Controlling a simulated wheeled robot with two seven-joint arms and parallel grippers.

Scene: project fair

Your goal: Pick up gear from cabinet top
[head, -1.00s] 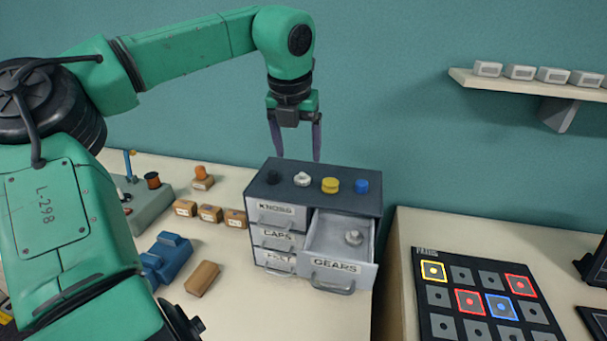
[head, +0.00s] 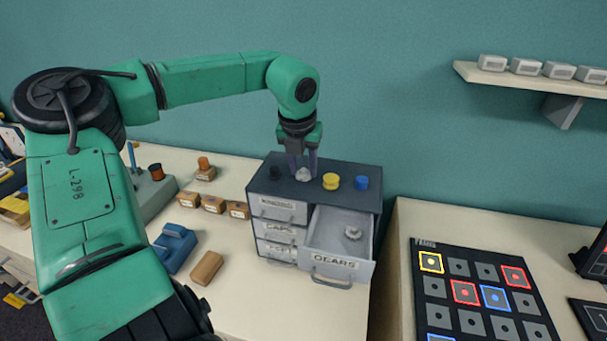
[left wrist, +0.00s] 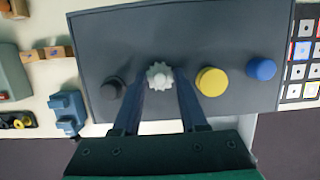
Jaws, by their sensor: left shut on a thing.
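A pale grey gear (head: 303,174) sits on the dark top of the small drawer cabinet (head: 330,172). In the left wrist view the gear (left wrist: 159,76) shows its teeth and a round hub. My left gripper (head: 302,172) points down from above with its fingers on either side of the gear, shut on it at the cabinet top. My right gripper is not in view.
On the cabinet top, a black knob (head: 275,173) is left of the gear; a yellow cap (head: 331,181) and a blue cap (head: 362,183) are to its right. Small boxes (head: 213,204) and a blue part (head: 175,247) lie left. A panel board (head: 480,300) lies right.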

